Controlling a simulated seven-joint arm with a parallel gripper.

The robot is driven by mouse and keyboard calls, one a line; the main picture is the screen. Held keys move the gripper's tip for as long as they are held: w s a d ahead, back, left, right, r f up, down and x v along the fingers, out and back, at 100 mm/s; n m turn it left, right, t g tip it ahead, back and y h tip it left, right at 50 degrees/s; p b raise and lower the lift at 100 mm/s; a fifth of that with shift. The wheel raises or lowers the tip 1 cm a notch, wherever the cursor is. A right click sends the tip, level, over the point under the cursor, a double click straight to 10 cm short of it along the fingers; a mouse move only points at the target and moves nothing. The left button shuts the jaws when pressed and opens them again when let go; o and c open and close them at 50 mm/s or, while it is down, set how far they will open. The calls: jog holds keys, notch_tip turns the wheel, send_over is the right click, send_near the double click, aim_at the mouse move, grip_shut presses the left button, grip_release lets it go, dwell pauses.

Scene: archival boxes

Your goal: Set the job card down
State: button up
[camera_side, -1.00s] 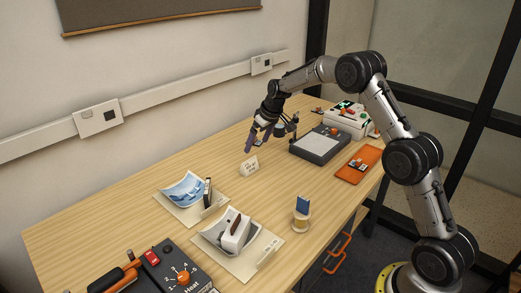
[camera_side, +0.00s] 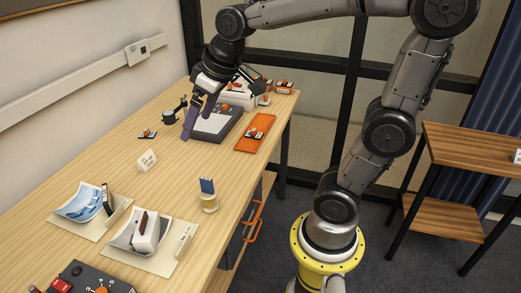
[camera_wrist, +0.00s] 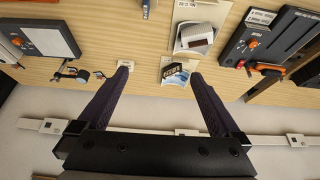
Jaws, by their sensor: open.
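A small white card with dark print (camera_side: 147,160), which looks like the job card, stands folded on the bench left of my gripper. In the wrist view a small white shape that looks like the same card (camera_wrist: 138,61) shows just beside the left fingertip. My gripper (camera_side: 196,124) is high over the back of the bench, in front of the grey flat box in the side view. In the wrist view my gripper (camera_wrist: 160,70) has its two purple fingers wide apart, with nothing held between them.
Two photo mounts with curled prints (camera_side: 85,213) (camera_side: 145,245) lie at the front left. A spool with a blue card (camera_side: 208,195) stands near the edge. The grey flat box (camera_side: 232,122), an orange tray (camera_side: 255,133) and a black dispenser (camera_side: 170,117) are farther back. Bare bench surrounds the card.

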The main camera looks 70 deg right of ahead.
jog(key=s+a+f, duration=0.1)
jog(key=s+f, duration=0.1)
jog(key=s, duration=0.5)
jog(key=s+a+f, duration=0.1)
jog(key=s, duration=0.6)
jog(key=shift+s+f, duration=0.25)
jog(key=shift+f, duration=0.15)
